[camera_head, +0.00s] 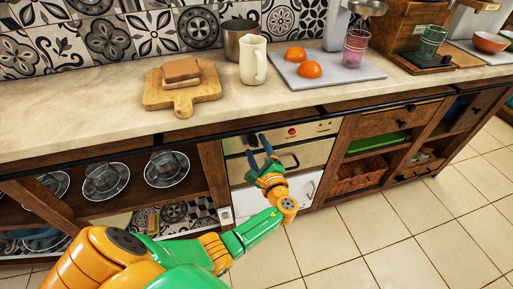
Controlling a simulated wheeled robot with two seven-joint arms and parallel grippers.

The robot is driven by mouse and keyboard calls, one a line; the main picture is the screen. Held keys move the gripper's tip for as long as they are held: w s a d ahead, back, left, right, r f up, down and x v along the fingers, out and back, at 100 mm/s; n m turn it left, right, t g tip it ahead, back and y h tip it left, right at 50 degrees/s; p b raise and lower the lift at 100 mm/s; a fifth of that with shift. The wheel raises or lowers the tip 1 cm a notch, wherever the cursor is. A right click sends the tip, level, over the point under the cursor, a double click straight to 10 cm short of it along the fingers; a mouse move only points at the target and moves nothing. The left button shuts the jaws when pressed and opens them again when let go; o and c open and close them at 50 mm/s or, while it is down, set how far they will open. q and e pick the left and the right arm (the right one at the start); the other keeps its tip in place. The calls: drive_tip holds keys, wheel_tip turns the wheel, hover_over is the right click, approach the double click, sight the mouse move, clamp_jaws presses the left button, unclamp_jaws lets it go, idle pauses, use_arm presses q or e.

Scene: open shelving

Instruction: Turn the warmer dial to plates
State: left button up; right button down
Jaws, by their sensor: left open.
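The warmer (310,152) is a steel-fronted drawer unit built into the cabinet below the counter. Its upper panel carries a small red round spot (292,131) and small dark marks to the right of it. A dark round part (253,140) shows on the left of the panel, beside my fingers; I cannot tell for sure that it is the dial, nor read its setting. My left gripper (259,148) is open in front of the panel's left part, its two dark fingers spread apart. I cannot tell whether it touches the panel. My right gripper is not in view.
The counter above holds a cutting board (211,88) with a sandwich, a cream pitcher (253,62), a metal pot (233,34) and a grey board (343,73) with orange halves. A dark handle (290,162) sits below the panel. Tiled floor (400,225) is clear at right.

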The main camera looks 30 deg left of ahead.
use_arm(q)
drive_tip(key=v, duration=0.6)
drive_tip(key=shift+s+d, duration=0.25)
drive_tip(key=shift+d, duration=0.05)
